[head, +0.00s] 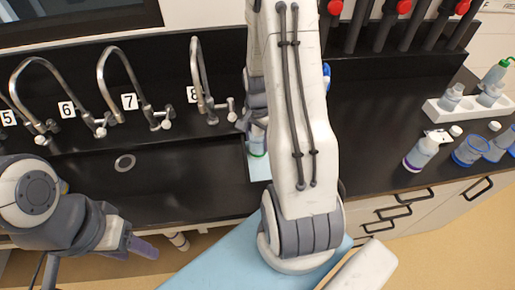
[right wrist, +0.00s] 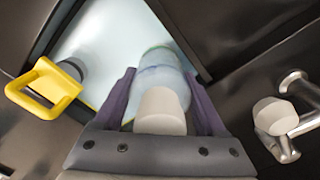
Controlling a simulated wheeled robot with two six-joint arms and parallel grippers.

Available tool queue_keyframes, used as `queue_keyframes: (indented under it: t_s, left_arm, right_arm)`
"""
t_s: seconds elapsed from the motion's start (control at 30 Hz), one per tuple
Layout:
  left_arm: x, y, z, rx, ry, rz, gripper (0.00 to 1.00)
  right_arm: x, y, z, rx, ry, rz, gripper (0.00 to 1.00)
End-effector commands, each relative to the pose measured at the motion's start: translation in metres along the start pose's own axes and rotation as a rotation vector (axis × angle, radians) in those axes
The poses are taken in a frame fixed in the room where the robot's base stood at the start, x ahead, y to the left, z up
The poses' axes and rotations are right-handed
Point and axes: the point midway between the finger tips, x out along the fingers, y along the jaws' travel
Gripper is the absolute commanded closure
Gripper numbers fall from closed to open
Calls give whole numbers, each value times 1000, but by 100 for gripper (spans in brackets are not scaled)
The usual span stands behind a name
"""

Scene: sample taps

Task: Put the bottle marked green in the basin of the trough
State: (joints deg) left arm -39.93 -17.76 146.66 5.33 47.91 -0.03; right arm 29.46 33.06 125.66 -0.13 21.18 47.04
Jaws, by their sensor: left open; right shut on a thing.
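The bottle with a green band (right wrist: 158,75) has a white cap and a pale translucent body. It stands between the purple fingers of my right gripper (right wrist: 160,82), which is shut on it. In the head view the bottle (head: 257,148) shows just left of my right arm, over a pale mat; I cannot tell whether it touches the mat. The trough's black basin (head: 170,185) lies left of it, with a round drain. My left gripper (head: 142,247) is open and empty at the lower left, in front of the counter edge.
Taps numbered 5 to 8 line the back of the trough, including tap 8 (head: 203,85). A yellow-handled thing (right wrist: 45,88) is beside the pale mat (right wrist: 105,40). A white bottle (head: 422,153), blue beakers (head: 472,152) and a white rack (head: 468,110) stand at right.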

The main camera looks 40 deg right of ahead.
Motion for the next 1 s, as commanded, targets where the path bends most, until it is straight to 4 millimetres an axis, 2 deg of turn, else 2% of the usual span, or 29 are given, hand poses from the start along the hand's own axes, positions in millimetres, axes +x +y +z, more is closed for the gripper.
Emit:
queue_keyframes:
  t_s: [0.03,0.2,0.6,0.63,0.67,1.0]
  left_arm:
    - [10,-1,1,0,0,0,45]
    - [29,-2,2,0,0,0,45]
    - [30,-2,2,0,0,0,45]
    - [29,-2,2,0,0,0,45]
    - [29,-2,2,0,0,0,45]
    - [26,-2,2,0,0,0,45]
  right_arm:
    - [11,0,0,0,0,0,99]
    - [32,1,0,1,-1,1,99]
    - [34,1,0,2,-1,1,99]
    - [34,1,0,1,-1,1,19]
    - [33,1,0,1,-1,1,14]
    - [29,1,-1,1,0,0,14]
